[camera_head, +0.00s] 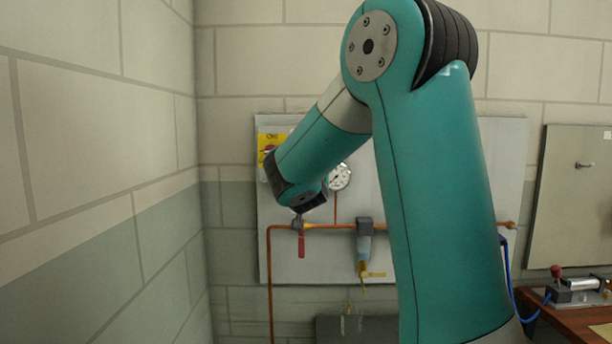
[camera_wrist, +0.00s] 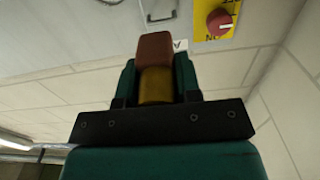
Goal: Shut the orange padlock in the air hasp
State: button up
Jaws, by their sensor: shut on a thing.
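In the wrist view my gripper (camera_wrist: 157,76) is shut on the padlock. The padlock's orange-brown body (camera_wrist: 155,47) stands out past the fingertips, with a yellow-brass part (camera_wrist: 155,88) between the fingers. A thin grey metal loop (camera_wrist: 150,19) shows just beyond the body. I cannot tell whether it is the shackle or a fixture on the panel. In the head view my arm hides the gripper and padlock. The wrist end hangs just above the copper pipe and its red valve handle (camera_head: 301,245). I cannot make out the air hasp for sure.
A grey wall panel (camera_head: 285,262) carries a copper pipe (camera_head: 335,227), a pressure gauge (camera_head: 340,177) and a filter unit (camera_head: 364,240). A red knob on a yellow plate (camera_wrist: 220,22) is close by. A wooden bench (camera_head: 580,322) stands at the right, and a block wall at the left.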

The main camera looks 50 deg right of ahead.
jog(key=shift+f, duration=0.1)
jog(key=x, duration=0.2)
jog(key=shift+w+d, duration=0.1)
jog(key=shift+d, duration=0.2)
jog(key=shift+p+x, duration=0.3)
jog(key=shift+x, duration=1.05)
jog(key=shift+w+f+b, duration=0.1)
jog(key=shift+f+b, duration=0.1)
jog(key=shift+b, duration=0.9)
jog(key=shift+w+d, duration=0.1)
jog(key=shift+w, duration=0.05)
dwell(0.5)
jog(key=p+x, duration=0.1)
jog(key=x, duration=0.5)
jog(key=shift+r, duration=0.15)
dwell(1.2)
jog(key=shift+d+r+p, duration=0.1)
jog(key=shift+r+p, duration=0.2)
dwell(0.4)
jog(key=shift+f+b, duration=0.15)
jog(key=shift+b, duration=0.35)
